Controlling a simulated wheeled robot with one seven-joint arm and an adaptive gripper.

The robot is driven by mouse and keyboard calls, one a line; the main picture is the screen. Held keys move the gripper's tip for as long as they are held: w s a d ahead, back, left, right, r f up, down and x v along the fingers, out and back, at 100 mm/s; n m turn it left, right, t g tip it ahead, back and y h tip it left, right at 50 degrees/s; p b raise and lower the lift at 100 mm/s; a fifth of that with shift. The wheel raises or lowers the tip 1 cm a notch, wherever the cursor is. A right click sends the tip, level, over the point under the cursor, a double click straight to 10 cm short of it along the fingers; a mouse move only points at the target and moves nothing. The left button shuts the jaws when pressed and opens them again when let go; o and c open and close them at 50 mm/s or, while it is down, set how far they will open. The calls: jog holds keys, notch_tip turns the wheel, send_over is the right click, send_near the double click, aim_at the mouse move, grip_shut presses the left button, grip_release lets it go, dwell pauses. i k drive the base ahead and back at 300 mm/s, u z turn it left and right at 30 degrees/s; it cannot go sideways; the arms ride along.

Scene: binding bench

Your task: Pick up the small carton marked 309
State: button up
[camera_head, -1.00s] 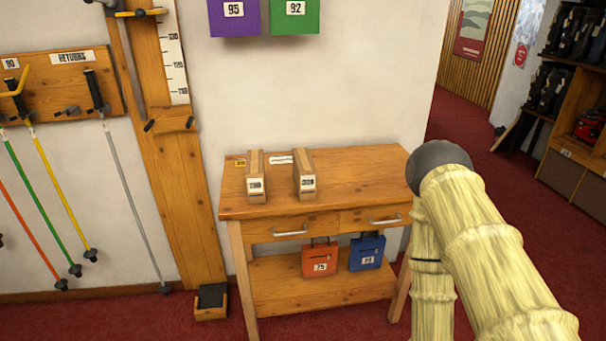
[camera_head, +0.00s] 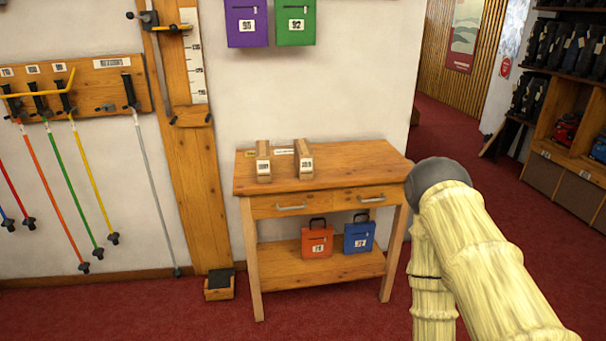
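Two small upright cardboard cartons stand on top of the wooden bench (camera_head: 345,176). The left carton (camera_head: 263,161) and the right carton (camera_head: 304,160) each have a white number label facing me. The digits are too small to read surely, so I cannot tell for certain which one is 309. The cartons stand apart with bare wood between them. Part of my arm shows at the lower right, but my gripper is not in view.
An orange case (camera_head: 317,241) and a blue case (camera_head: 359,237) stand on the bench's lower shelf. Purple (camera_head: 246,25) and green (camera_head: 295,24) cases hang above. Poles hang at left. A small wooden box (camera_head: 219,287) sits on the floor. Red carpet lies open before the bench.

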aim_at(304, 155)
jog(key=z, duration=0.15)
jog(key=k, duration=0.35)
jog(key=u, duration=1.2)
jog(key=i, duration=0.7)
jog(key=u, duration=0.55)
jog(key=i, duration=0.75)
jog(key=z, duration=0.25)
